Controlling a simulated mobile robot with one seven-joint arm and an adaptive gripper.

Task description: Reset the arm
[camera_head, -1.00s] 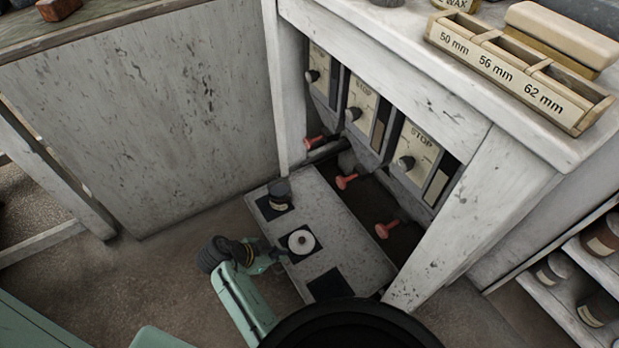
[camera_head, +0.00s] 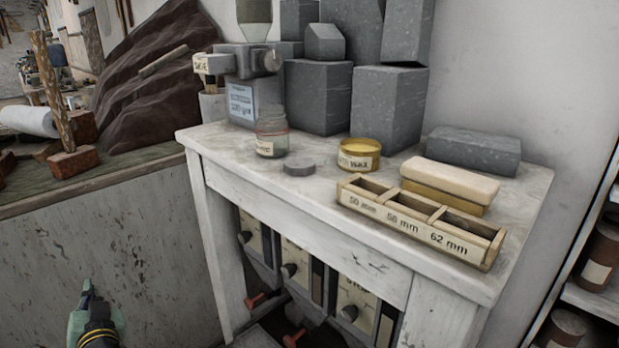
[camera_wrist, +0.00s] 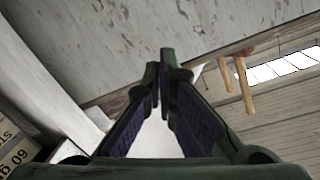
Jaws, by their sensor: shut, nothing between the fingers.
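My gripper (camera_head: 87,290) shows at the lower left of the head view, green with a dark and yellow-banded wrist, in front of the whitish panel. In the wrist view my gripper (camera_wrist: 158,72) has its two fingers meeting at the tips with nothing between them. It is apart from the bench and touches nothing that I can see.
The white bench (camera_head: 290,205) stands right of my gripper. It carries a three-slot wooden box (camera_head: 420,222), a wax tin (camera_head: 358,155), a glass jar (camera_head: 272,137) and grey blocks (camera_head: 318,95). Dispenser knobs (camera_head: 289,271) and red levers (camera_head: 257,299) sit underneath. Shelves (camera_head: 590,300) stand at right.

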